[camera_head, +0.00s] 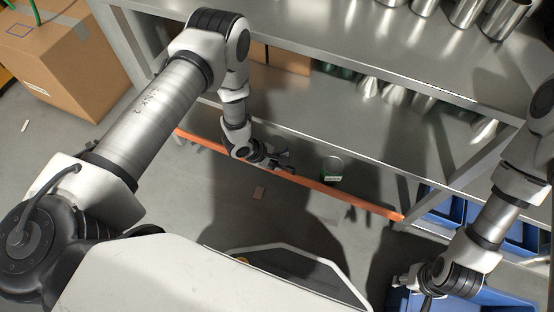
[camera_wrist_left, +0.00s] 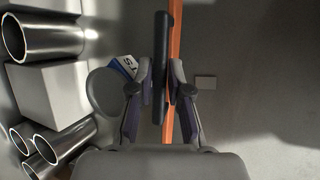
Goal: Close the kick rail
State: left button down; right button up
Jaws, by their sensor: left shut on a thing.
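The kick rail is a long orange bar (camera_head: 345,193) low along the front of the steel shelving, running slantwise from upper left to lower right. It also shows as an orange strip in the left wrist view (camera_wrist_left: 176,25). My left gripper (camera_head: 282,163) is at the rail's middle. In the left wrist view, its fingers (camera_wrist_left: 160,80) are shut on a dark upright bar (camera_wrist_left: 161,35) that lies along the orange strip, seemingly the rail's handle. How the bar joins the rail is hidden. My right gripper (camera_head: 412,290) hangs at lower right, over blue bins, away from the rail; its jaws are unclear.
The steel shelving (camera_head: 310,100) holds shiny metal cylinders. Blue bins (camera_head: 470,210) stand at the right. A cardboard box (camera_head: 75,60) stands at upper left. A dark green round container (camera_head: 332,168) is behind the rail.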

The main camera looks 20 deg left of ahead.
pick_arm(q)
jog(key=shift+w, duration=0.65)
jog(key=c, duration=1.2)
grip_release()
jog(key=shift+r, duration=0.1)
jog(key=shift+o, duration=0.2)
jog(key=shift+s, duration=0.1)
jog(key=v, duration=1.2)
